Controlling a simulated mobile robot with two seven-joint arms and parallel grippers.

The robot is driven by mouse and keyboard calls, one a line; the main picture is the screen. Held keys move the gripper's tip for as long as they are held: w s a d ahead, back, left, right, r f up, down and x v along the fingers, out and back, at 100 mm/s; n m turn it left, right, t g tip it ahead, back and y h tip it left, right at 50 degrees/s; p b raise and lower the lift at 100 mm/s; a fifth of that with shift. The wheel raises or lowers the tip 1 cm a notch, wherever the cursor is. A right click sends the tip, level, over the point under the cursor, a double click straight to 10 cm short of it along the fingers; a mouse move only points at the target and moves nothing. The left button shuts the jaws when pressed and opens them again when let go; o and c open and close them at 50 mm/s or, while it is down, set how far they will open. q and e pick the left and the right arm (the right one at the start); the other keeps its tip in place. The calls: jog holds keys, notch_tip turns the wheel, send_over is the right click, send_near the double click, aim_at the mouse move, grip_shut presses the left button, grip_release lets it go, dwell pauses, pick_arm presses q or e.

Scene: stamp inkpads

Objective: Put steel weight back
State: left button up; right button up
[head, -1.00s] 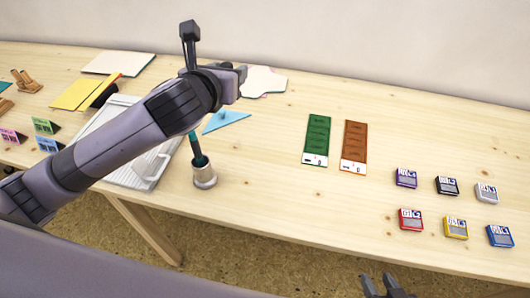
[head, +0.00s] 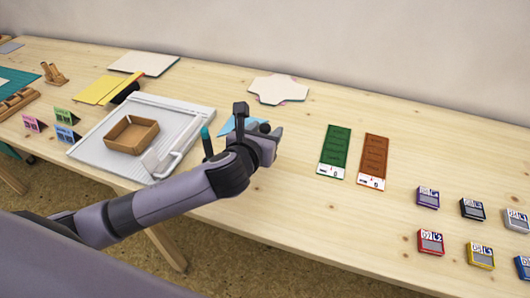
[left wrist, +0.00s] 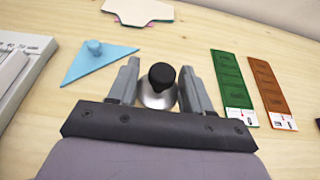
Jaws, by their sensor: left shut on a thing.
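The steel weight (left wrist: 158,97) is a silver cylinder with a black knob, between the two fingers in the left wrist view. My left gripper (head: 272,143) is shut on it. In the head view only its dark knob (head: 265,128) shows; the body is hidden behind the gripper. I cannot tell whether its base touches the table. The gripper is just right of a light blue triangle with a knob (left wrist: 98,62) and left of the green strip (left wrist: 232,82). My right gripper is not in view.
A grey trimmer board (head: 185,112) with a cardboard tray (head: 131,136) lies left. An orange-brown strip (head: 373,160) is beside the green one. Several inkpads (head: 431,242) stand at right. Layered paper shapes (head: 278,89) lie behind. Bare wood lies in front of the strips.

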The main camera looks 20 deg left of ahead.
pick_arm(q)
notch_tip(320, 180, down, 5)
jog(key=shift+r+b, duration=0.15)
jog(key=shift+b, duration=0.55)
jog(key=shift+f, duration=0.3)
jog(key=shift+r, duration=0.1)
jog(key=o, duration=1.2)
jog(key=shift+f, duration=0.2)
jog(key=shift+o, duration=0.2)
jog(key=shift+s+r, duration=0.1)
jog(key=shift+r, duration=0.1)
jog(key=p+v, duration=0.2)
jog(key=v, duration=0.8)
jog(key=shift+s, duration=0.25)
jog(key=shift+s+r, duration=0.25)
jog(key=shift+s, duration=0.35)
